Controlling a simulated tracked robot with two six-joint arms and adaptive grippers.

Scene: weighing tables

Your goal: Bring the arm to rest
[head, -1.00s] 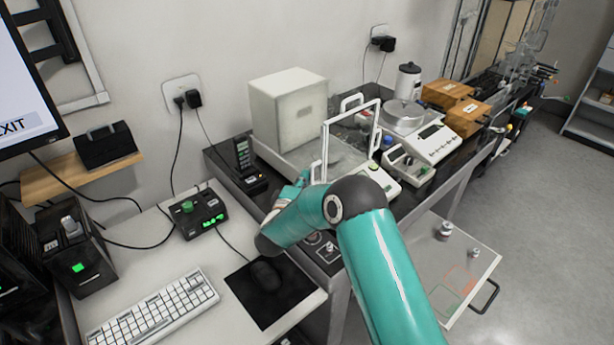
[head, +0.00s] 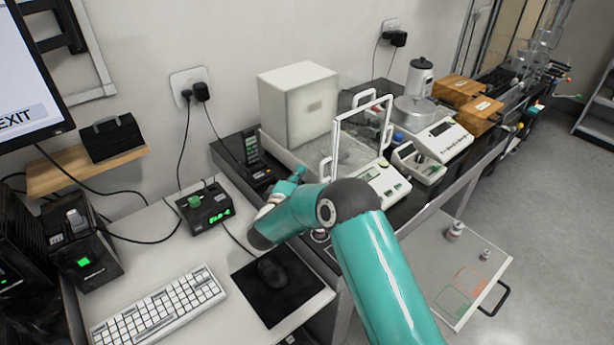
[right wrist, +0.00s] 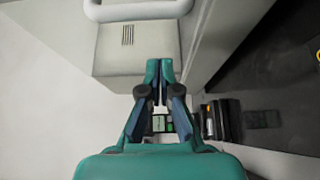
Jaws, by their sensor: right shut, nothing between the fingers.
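My right arm (head: 380,275) is teal with dark joints and reaches in from the bottom of the head view, bent at the elbow over the bench front. My right gripper (head: 297,174) is small and partly hidden behind my arm in that view, close to the analytical balance with its open white frame (head: 362,135). In the right wrist view the gripper (right wrist: 159,68) has its fingertips together with nothing between them. My left gripper is not in view.
A white box (head: 298,105) stands behind the balance. A black handset (head: 252,160) sits at the bench's left end. The desk holds a keyboard (head: 160,310), a mouse (head: 272,271) and a control box (head: 205,207). A pulled-out shelf (head: 430,250) lies right of my arm.

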